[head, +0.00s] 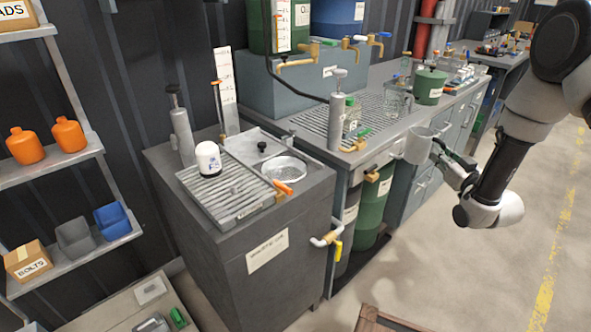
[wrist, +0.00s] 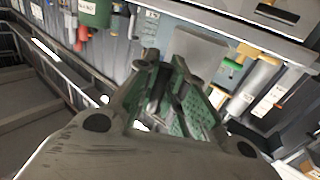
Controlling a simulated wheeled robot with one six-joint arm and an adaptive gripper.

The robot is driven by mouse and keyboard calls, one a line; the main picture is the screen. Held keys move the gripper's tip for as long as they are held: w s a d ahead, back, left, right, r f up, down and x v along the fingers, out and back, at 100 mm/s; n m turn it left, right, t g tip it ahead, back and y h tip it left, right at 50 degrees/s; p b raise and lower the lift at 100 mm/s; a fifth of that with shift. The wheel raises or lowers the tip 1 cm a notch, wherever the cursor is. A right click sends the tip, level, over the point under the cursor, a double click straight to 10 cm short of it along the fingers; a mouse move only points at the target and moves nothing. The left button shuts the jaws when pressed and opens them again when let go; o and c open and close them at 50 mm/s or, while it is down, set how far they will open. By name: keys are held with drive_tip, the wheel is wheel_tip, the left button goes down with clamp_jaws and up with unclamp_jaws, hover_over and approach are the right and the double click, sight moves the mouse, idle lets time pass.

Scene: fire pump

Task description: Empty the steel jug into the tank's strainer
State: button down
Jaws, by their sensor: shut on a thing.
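The steel jug (head: 418,146) hangs in the air at the right of the head view, in front of the long bench. It looks roughly upright; its contents cannot be seen. My gripper (head: 438,153) is shut on it from the right side. In the wrist view the green-padded fingers of my gripper (wrist: 170,98) are close together, with the grey jug (wrist: 198,52) just beyond them. The tank (head: 250,225) is a dark grey cabinet to the left of the jug. Its round, perforated strainer (head: 285,168) is set in the top, well apart from the jug.
A white canister (head: 208,160) stands on the tank's slatted grate (head: 225,190). An orange-handled item (head: 283,187) lies by the strainer's front edge. A pump post (head: 336,120) and a glass jug (head: 397,100) stand on the bench. Floor at right is clear.

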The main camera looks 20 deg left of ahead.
drive_tip(key=s+a+r+n+g+y, duration=0.3)
drive_tip(key=a+n+g, duration=0.1)
drive_tip(key=a, duration=0.7)
drive_tip(key=s+a+r+n+g+y, duration=0.3)
drive_tip(key=a+g+y, duration=0.1)
drive_tip(key=a, duration=0.6)
drive_tip(key=s+a+f+n+g, duration=0.2)
drive_tip(key=s+a+f+g, duration=0.1)
drive_tip(key=a+f, duration=0.2)
drive_tip(key=shift+a+f, duration=0.2)
drive_tip(key=shift+a, duration=0.1)
drive_tip(key=shift+s+r, duration=0.1)
